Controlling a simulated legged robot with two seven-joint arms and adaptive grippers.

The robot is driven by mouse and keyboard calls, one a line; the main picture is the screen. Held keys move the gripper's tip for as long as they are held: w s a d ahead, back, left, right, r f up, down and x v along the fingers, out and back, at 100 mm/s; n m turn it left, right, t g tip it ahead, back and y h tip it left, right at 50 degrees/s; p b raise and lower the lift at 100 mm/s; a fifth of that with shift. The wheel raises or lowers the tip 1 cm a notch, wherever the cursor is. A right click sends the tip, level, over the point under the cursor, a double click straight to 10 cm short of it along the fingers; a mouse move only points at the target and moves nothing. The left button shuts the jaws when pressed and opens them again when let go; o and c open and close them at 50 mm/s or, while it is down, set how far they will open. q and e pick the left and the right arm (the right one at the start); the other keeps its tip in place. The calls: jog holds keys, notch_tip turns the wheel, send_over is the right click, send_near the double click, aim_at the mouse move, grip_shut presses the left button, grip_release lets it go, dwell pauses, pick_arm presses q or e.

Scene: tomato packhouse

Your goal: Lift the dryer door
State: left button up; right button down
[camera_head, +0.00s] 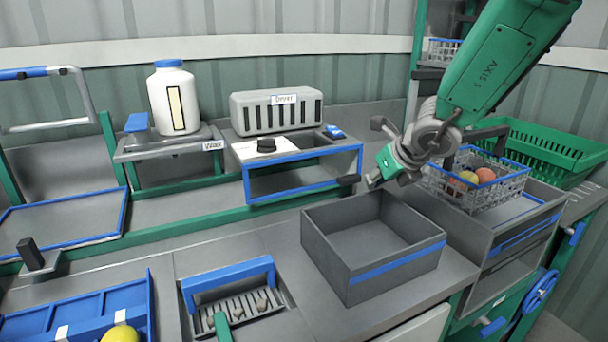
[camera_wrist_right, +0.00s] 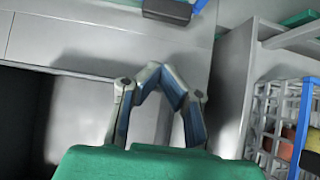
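The dryer (camera_head: 277,111) is a grey slotted box labelled "Dryer" on the back bench. Below it, the clear dryer door (camera_head: 303,174) has a blue frame and appears down. Its dark handle (camera_head: 349,180) sticks out at the lower right corner and shows at the top of the right wrist view (camera_wrist_right: 167,10). My right gripper (camera_head: 374,181) is just right of the handle, apart from it. In the wrist view its fingertips (camera_wrist_right: 159,70) meet, with nothing visible between them. My left gripper is out of view.
An open grey bin (camera_head: 395,265) stands below my right gripper. A wire basket of tomatoes (camera_head: 478,195) is close on its right, with a green crate (camera_head: 545,150) behind. A white jar (camera_head: 173,98) stands left of the dryer. Bare bench (camera_head: 215,255) lies before the door.

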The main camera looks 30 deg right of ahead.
jog(key=shift+s+a+r+p, duration=0.1)
jog(key=shift+s+r+p, duration=0.15)
jog(key=shift+r+p, duration=0.45)
jog(key=shift+s+r+p, duration=0.2)
jog(key=shift+r+p, duration=0.2)
jog(key=shift+r, duration=0.6)
jog(key=shift+w+r+p, duration=0.2)
jog(key=shift+r+p, duration=1.3)
jog(key=shift+r, duration=0.3)
jog(key=shift+s, duration=0.1)
jog(key=shift+s+a+b, duration=0.15)
jog(key=shift+s+b, duration=0.05)
jog(key=shift+s, duration=1.3)
jog(key=shift+s+a+b, duration=0.15)
jog(key=shift+s+b, duration=0.05)
jog(key=shift+s, duration=1.25)
jog(key=shift+f, duration=0.1)
